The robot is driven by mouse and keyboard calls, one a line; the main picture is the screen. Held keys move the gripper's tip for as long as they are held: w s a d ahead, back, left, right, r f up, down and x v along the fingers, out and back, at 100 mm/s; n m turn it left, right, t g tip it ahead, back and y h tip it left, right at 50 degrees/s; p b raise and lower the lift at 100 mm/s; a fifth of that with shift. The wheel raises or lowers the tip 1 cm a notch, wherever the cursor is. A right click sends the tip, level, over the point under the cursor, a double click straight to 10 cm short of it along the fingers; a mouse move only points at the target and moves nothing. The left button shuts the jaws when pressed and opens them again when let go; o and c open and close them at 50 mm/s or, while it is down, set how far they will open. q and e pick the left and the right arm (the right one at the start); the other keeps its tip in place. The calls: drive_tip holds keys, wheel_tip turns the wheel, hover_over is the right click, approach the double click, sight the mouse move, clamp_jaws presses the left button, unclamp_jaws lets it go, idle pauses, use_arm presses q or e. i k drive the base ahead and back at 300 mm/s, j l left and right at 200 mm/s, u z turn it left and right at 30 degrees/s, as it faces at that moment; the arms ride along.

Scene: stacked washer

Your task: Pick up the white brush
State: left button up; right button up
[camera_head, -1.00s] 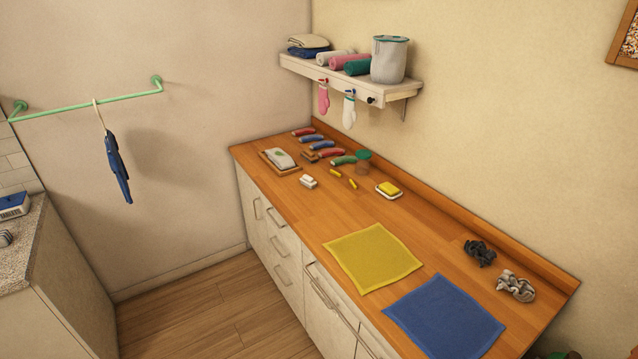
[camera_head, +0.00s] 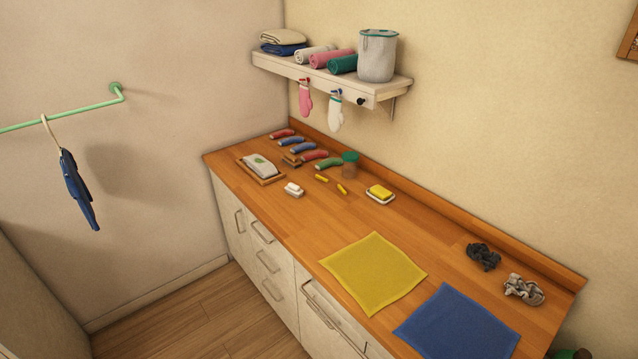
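A small white block-shaped item (camera_head: 293,190), which looks like the white brush, lies on the wooden countertop (camera_head: 300,232) near its front edge. It sits just right of a wooden tray (camera_head: 243,172) that holds a pale pack with a green mark (camera_head: 260,164). Its bristles are too small to make out clearly. A darker brown item, perhaps another brush (camera_head: 291,161), lies behind it. Neither of my grippers shows in the head view.
Several coloured rolled items (camera_head: 303,147) lie behind, beside a green-topped cup (camera_head: 350,166). A yellow sponge on a white dish (camera_head: 380,194) is to the right. Yellow (camera_head: 373,274) and blue (camera_head: 457,325) cloths lie at the front. A shelf (camera_head: 340,83) hangs above. Floor in front is clear.

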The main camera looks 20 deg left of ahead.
sight(294, 189)
drive_tip(key=i+j+z, duration=0.1)
drive_tip(key=j, duration=0.3)
drive_tip(key=i+j+z, duration=0.1)
drive_tip(key=j, duration=0.3)
drive_tip(key=i+j, duration=0.25)
drive_tip(key=j, duration=0.15)
drive_tip(key=i+j+z, duration=0.15)
drive_tip(key=j, duration=0.3)
drive_tip(key=j+z, duration=0.1)
drive_tip(key=j, duration=0.3)
drive_tip(key=i+j+z, duration=0.1)
drive_tip(key=j, duration=0.35)
drive_tip(key=i, duration=0.05)
